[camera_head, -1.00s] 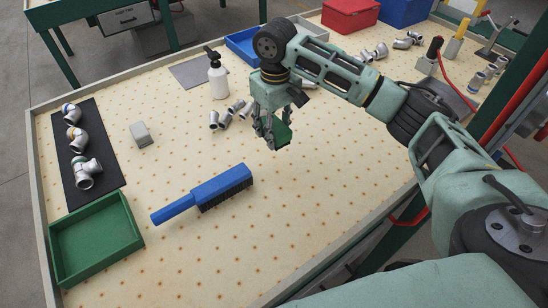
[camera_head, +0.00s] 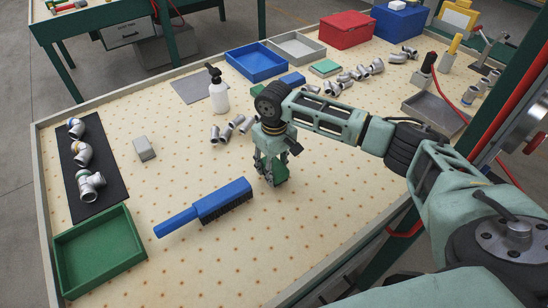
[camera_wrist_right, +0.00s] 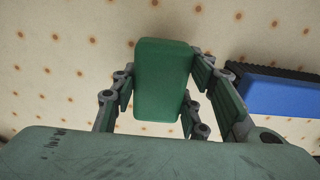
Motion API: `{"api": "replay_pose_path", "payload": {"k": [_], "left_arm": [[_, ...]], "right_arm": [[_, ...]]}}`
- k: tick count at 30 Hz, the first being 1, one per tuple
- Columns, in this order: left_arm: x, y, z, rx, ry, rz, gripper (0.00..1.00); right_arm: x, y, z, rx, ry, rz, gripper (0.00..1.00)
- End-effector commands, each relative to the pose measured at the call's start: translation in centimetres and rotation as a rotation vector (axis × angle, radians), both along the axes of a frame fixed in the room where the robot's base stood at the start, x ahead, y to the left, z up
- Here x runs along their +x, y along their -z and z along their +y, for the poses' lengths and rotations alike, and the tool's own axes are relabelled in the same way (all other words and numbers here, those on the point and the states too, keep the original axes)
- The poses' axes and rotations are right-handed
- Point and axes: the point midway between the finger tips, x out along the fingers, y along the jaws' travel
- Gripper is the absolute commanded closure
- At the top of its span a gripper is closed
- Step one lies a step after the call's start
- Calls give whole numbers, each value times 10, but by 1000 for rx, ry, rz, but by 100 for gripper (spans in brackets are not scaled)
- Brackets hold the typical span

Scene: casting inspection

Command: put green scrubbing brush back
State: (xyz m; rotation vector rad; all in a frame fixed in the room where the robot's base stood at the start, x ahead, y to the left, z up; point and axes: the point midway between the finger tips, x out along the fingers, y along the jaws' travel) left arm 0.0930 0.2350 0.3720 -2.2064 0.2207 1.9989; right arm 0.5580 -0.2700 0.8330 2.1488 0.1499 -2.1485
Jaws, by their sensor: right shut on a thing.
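The green scrubbing brush (camera_head: 282,173) is a small green block between the fingers of my right gripper (camera_head: 271,178). The right wrist view shows its smooth, rounded green face (camera_wrist_right: 163,80) with the finger pads at both sides. My right gripper is shut on it over the middle of the table; whether the brush touches the surface is unclear. The fingers partly hide it in the head view. My left gripper is not in view.
A blue long-handled brush (camera_head: 215,205) lies left of the right gripper. An empty green tray (camera_head: 97,252) is at the near left. Metal fittings (camera_head: 232,128), a spray bottle (camera_head: 218,92) and a blue tray (camera_head: 256,62) lie farther back. The near middle is clear.

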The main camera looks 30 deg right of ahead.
Motion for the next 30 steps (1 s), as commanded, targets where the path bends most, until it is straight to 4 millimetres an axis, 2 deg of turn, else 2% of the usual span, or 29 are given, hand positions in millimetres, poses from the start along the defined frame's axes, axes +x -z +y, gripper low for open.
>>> {"api": "replay_pose_path", "payload": {"k": [20,21,26,30], "left_arm": [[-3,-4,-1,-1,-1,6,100],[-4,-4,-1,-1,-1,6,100],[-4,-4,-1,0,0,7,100],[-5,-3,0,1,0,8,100]], "right_arm": [[0,12,0,0,0,0,83],[0,12,0,0,0,0,55],[0,12,0,0,0,0,41],[0,12,0,0,0,0,40]]}}
